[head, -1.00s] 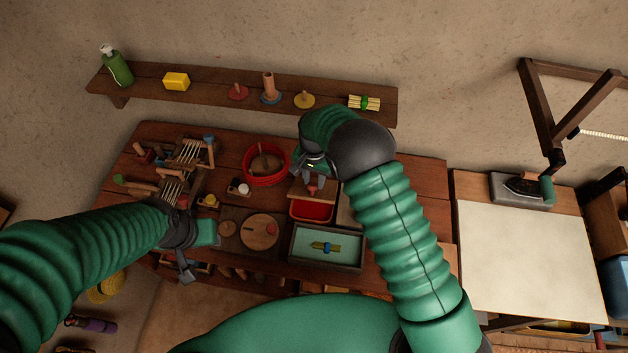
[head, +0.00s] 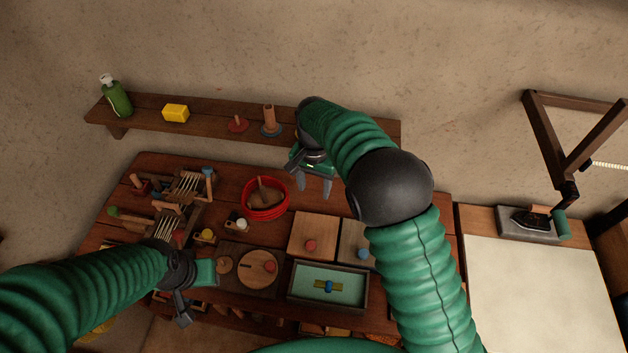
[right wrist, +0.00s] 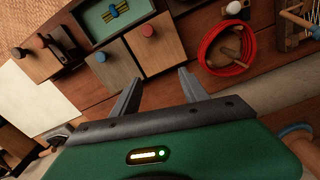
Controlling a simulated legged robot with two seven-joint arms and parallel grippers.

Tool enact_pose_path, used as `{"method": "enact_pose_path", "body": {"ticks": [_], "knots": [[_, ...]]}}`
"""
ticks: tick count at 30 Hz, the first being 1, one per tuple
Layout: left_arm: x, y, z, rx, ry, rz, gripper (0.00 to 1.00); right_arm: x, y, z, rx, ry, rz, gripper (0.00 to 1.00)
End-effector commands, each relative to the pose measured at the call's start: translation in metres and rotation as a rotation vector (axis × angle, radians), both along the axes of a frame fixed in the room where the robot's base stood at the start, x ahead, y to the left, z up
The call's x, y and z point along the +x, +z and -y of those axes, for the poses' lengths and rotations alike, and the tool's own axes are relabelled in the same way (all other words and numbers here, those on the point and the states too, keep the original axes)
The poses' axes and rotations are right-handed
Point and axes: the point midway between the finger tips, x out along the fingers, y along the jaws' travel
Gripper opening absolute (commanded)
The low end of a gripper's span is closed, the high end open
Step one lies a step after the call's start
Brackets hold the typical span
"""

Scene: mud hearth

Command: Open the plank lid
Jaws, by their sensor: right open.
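A square light-wood lid (head: 316,228) with a red knob (head: 310,245) lies flat behind the teal tray; no red interior shows. A greyer lid (head: 350,236) with a blue knob (head: 363,254) lies beside it, partly behind my right arm. I cannot tell which is the plank lid. In the right wrist view, the red-knob lid (right wrist: 160,50) and grey lid (right wrist: 116,82) lie beyond the fingers. My right gripper (head: 314,188) is open and empty, behind and apart from the red-knob lid. My left gripper (head: 192,296) is over the table's front left; its jaws are unclear.
The teal tray (head: 293,288) holds a yellow-green piece with a blue knob. A red ring basket (head: 266,209) stands left of the lids. A round board (head: 256,268), cups and wooden racks fill the left side. A wall shelf (head: 215,131) runs behind my right gripper.

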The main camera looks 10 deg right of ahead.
Motion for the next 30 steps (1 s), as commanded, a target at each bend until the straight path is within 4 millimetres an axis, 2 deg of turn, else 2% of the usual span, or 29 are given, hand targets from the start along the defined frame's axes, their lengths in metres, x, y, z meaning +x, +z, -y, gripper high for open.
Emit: {"method": "enact_pose_path", "body": {"ticks": [3,7,23,26,29,30], "knots": [[0.000,-0.006,0.000,0.000,0.000,0.000,0.36,0.002,0.025,0.000,0.002,0.000,0.003,0.52],[0.000,-0.007,0.000,0.000,0.000,0.000,0.36,0.002,0.040,0.000,0.000,-0.001,0.000,0.52],[0.000,-0.008,0.000,0.000,0.000,0.000,0.36,0.000,0.042,0.003,0.001,0.003,0.001,0.52],[0.000,-0.016,0.000,0.000,0.000,0.000,0.36,-0.011,0.034,0.020,0.009,0.031,0.017,0.52],[0.000,-0.028,0.000,0.000,0.000,0.000,0.36,-0.042,0.017,0.050,0.018,0.108,0.057,0.52],[0.000,-0.034,0.000,0.000,0.000,0.000,0.36,-0.059,0.010,0.063,0.018,0.152,0.079,0.52]]}}
